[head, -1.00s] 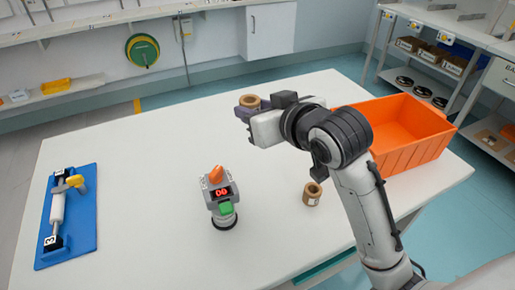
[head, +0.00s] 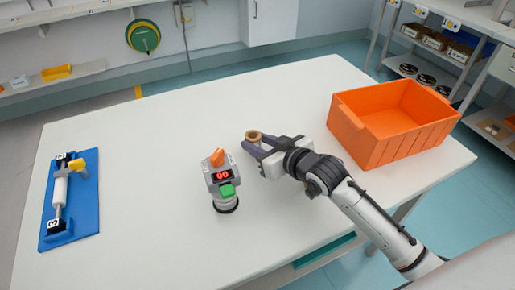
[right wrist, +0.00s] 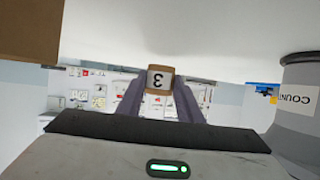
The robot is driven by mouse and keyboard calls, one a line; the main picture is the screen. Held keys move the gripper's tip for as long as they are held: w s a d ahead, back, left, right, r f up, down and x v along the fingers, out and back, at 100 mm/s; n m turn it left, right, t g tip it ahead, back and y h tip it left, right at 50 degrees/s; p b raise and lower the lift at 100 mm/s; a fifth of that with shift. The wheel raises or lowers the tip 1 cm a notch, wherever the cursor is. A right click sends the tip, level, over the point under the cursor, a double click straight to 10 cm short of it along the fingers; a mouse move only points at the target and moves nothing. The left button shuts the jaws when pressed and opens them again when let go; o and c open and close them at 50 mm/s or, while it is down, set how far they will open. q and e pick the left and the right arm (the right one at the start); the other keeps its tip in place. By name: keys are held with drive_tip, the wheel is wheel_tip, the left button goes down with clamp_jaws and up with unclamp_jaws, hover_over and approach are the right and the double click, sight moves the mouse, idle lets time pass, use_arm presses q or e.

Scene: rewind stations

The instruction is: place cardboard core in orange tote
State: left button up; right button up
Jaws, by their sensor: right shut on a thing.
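My right gripper (head: 257,146) is shut on a brown cardboard core (head: 253,136) in the middle of the head view. The right wrist view shows this core (right wrist: 160,79) between the two fingertips, with a white label marked 3 that appears upside down. I cannot tell whether its bottom touches the table. The orange tote (head: 367,150) stands at the right of the table, to the right of the gripper and apart from it. Its visible inside is empty. My left gripper is not in view.
A grey counter station (head: 222,184) reading 00, with a green button, stands just left of the gripper. A blue board (head: 88,212) with a roller lies at far left. A brown thing (right wrist: 28,28) fills the right wrist view's upper left corner. The table's back middle is clear.

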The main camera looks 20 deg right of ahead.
drive_tip(key=shift+f, duration=0.95)
drive_tip(key=shift+f, duration=0.2)
drive_tip(key=o, duration=1)
drive_tip(key=shift+o, duration=0.2)
drive_tip(key=shift+r, duration=0.1)
